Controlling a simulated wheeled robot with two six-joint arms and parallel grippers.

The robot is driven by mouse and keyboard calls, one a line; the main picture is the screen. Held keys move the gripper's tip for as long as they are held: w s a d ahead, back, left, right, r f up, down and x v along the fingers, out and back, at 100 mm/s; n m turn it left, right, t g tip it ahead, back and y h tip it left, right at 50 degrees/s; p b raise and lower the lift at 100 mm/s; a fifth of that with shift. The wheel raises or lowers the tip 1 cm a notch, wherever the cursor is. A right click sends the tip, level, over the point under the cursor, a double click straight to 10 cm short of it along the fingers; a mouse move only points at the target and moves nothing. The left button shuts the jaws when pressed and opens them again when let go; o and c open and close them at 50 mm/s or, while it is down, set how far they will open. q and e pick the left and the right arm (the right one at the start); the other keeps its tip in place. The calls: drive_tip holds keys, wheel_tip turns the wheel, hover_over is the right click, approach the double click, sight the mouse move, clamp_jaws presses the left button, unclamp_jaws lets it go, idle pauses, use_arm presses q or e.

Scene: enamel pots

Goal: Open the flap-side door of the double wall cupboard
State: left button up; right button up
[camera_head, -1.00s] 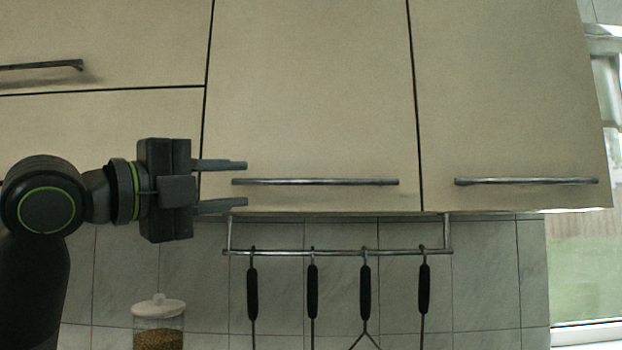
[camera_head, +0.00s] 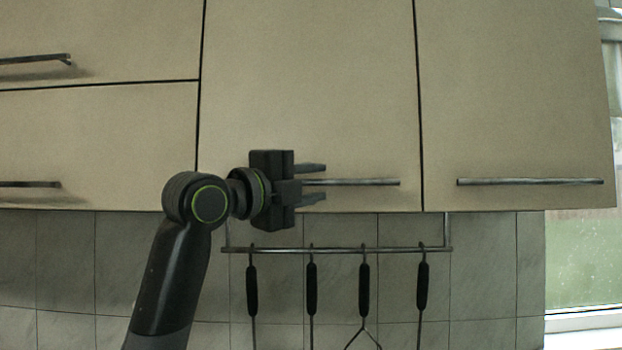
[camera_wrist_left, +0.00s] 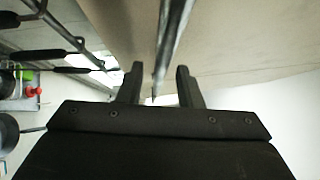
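The double wall cupboard has two tall cream doors. The flap-side door (camera_head: 310,80) is the left one, beside the flaps, and is shut. Its horizontal bar handle (camera_head: 365,182) runs near its lower edge. My left gripper (camera_head: 317,182) is open at the left part of this handle, with one finger above the bar and one below. In the left wrist view the bar (camera_wrist_left: 173,35) runs between the two open fingers (camera_wrist_left: 158,75); I cannot tell whether they touch it. The right door (camera_head: 515,90) is shut. My right gripper is not in view.
Two flap fronts (camera_head: 95,130) with handles are at the left, both shut. A rail (camera_head: 390,250) with several hanging black-handled utensils is under the cupboard, below my gripper. A window (camera_head: 580,260) is at the right.

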use_arm(q)
clamp_jaws()
idle(0.4)
